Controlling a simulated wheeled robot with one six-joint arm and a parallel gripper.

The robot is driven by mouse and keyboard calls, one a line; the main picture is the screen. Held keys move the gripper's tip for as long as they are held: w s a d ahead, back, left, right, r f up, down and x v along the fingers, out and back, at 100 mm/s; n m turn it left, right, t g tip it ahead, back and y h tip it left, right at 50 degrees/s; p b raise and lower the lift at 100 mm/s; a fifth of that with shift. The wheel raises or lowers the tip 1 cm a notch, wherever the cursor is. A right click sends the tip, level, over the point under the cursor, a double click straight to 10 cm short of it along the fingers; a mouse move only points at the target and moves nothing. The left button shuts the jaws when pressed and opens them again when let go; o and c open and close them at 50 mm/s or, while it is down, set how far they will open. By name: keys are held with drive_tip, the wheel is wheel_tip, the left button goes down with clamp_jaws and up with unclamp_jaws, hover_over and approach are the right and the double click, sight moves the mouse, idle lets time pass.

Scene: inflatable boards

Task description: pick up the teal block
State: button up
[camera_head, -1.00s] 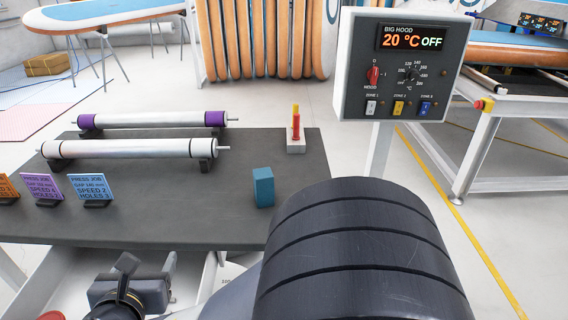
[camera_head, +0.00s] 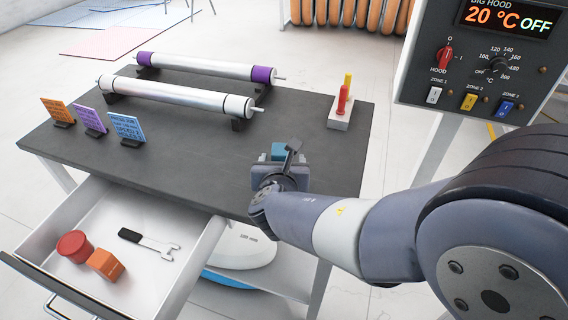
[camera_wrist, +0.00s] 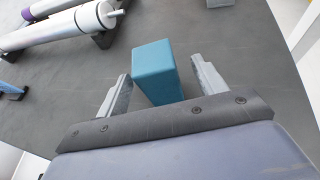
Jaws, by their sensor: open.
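The teal block (camera_wrist: 154,72) stands upright on the dark table top. My gripper is open and holds nothing.
Two rollers (camera_head: 175,95) lie in holders at the table's far left. Three small cards (camera_head: 94,119) stand at the left. A white base with red and yellow pegs (camera_head: 341,119) stands back right. An open drawer (camera_head: 192,262) juts out in front. A control box (camera_head: 480,60) stands right.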

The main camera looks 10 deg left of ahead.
drive_tip(key=x, duration=0.2)
drive_tip(key=f+x, duration=0.1)
drive_tip(key=x, duration=0.1)
drive_tip(key=shift+s+a+b, duration=0.1)
drive_tip(key=shift+a+b, duration=0.05)
drive_tip(key=shift+b, duration=0.2)
drive_tip(key=shift+w+a+f, duration=0.1)
drive_tip(key=shift+w, duration=0.35)
drive_tip(key=shift+c, duration=0.5)
drive_tip(key=c, duration=1.1)
